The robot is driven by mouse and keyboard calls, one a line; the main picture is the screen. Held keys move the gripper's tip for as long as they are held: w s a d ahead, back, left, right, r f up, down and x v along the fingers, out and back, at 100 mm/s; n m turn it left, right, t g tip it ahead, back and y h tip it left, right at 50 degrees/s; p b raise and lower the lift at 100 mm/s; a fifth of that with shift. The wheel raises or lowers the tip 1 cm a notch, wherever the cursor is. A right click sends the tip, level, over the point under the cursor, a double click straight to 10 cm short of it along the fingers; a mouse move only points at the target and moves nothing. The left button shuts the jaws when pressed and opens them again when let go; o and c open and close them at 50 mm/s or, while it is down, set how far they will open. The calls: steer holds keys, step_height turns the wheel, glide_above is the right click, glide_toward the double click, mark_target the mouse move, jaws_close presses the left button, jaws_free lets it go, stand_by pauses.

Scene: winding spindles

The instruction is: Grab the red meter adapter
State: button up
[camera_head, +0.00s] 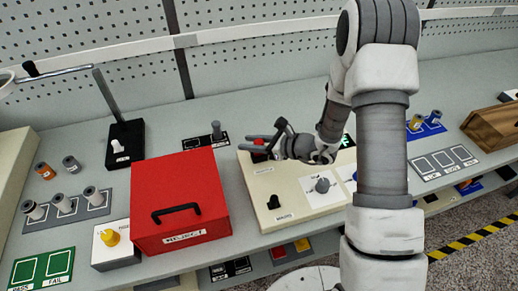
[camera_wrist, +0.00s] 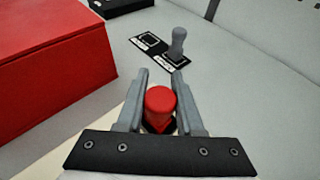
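The red meter adapter (camera_wrist: 159,101) is a small red cylinder in the wrist view, upright on a dark base. In the head view it is a small red patch (camera_head: 259,145) on the cream meter box (camera_head: 285,207), partly hidden by my gripper. My gripper (camera_wrist: 160,85) has one finger on each side of the adapter. The fingers are apart, with a visible gap on the right; on the left the finger is very near, and I cannot tell if it touches. My gripper also shows in the head view (camera_head: 258,145).
A red box labelled REJECT (camera_head: 180,200) with a black handle stands just left of the meter box.

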jaws_close()
steer(key=shift+r, duration=0.15)
